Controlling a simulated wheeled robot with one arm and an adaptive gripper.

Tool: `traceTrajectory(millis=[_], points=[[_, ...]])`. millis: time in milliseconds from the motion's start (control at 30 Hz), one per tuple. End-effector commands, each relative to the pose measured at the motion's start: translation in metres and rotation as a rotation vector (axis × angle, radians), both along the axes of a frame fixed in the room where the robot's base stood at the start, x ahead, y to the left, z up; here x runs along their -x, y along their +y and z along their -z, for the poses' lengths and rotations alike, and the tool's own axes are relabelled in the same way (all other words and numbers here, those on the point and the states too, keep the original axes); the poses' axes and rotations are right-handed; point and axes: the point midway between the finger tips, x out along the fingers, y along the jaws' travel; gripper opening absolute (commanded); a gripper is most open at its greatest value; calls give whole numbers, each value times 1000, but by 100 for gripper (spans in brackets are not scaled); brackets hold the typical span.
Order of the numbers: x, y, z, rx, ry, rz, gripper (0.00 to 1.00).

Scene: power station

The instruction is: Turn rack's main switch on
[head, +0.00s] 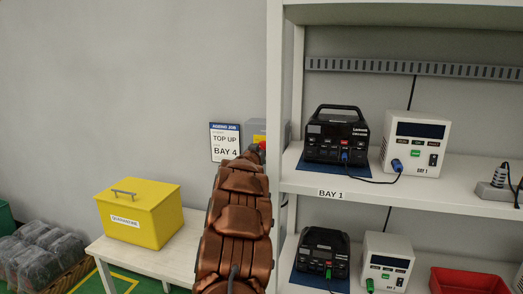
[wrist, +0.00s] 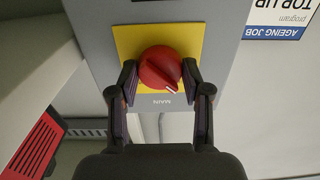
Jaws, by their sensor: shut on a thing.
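The rack's main switch is a round red knob (wrist: 159,68) on a yellow plate (wrist: 126,43), fixed to a grey box (wrist: 92,38) marked "MAIN". The wrist view shows it upside down. A white mark on the knob points to the lower right in that view. My gripper (wrist: 159,76) has one finger on each side of the knob and is shut on it. In the head view the red knob (head: 262,145) shows only as a small patch beside the rack post, and my arm hides most of the box (head: 256,128) and the fingers.
The white rack (head: 274,100) stands right of the switch, its shelves holding black units (head: 336,135) and white units (head: 414,142) with cables. A sign (head: 225,142) reading "TOP UP BAY 4" hangs left of the box. A yellow case (head: 140,215) stands on a white table (head: 160,262).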

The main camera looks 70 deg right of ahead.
Motion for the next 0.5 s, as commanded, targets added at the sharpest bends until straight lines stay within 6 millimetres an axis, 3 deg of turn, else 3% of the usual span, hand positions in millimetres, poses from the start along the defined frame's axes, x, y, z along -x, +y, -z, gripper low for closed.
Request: traceTrajectory(millis=[500], points=[[-1,0,1,-14,-134,0,13]])
